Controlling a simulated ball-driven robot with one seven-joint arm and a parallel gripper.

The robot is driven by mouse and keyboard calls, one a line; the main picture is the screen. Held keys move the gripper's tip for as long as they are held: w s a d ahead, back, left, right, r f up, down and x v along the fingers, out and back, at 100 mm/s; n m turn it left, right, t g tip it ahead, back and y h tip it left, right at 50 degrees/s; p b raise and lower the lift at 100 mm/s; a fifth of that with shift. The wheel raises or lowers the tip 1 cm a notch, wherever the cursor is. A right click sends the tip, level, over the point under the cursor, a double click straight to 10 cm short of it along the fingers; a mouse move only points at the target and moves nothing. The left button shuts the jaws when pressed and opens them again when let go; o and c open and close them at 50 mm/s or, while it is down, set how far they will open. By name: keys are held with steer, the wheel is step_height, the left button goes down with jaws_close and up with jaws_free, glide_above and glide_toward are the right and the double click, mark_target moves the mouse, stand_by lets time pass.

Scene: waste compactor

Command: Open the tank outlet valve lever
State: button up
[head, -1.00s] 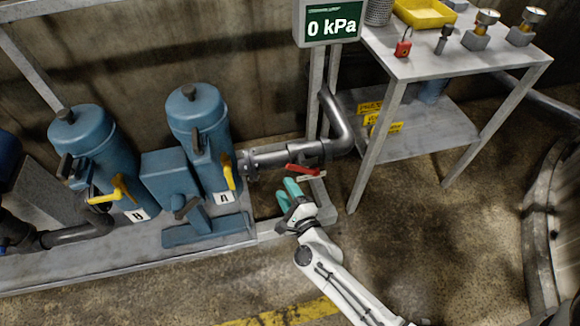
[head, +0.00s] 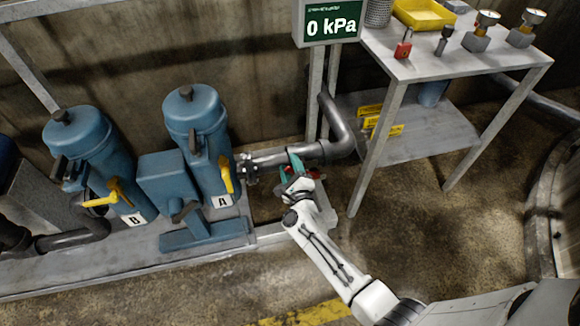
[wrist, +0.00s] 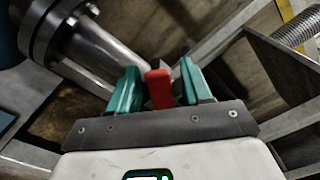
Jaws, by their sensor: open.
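The red valve lever (wrist: 159,88) shows in the wrist view between the two green fingers of my gripper (wrist: 153,88). The fingers stand apart on either side of it, with a small gap visible at the right finger; contact on the left cannot be told. In the head view my gripper (head: 293,166) is at the grey outlet pipe (head: 270,158), right of tank A. It hides most of the lever there; only a bit of red (head: 315,172) shows beside it.
Blue tanks A (head: 196,115) and B (head: 85,150) with yellow levers stand at left. A gauge reading 0 kPa (head: 330,24) is above the pipe. A metal table (head: 450,62) with a red padlock (head: 403,48) stands at right. A pipe flange (wrist: 60,30) is close in the wrist view.

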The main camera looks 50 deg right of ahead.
steer(key=shift+w+d, duration=0.15)
steer(key=shift+w, duration=0.05)
steer(key=shift+c, duration=0.5)
jaws_close()
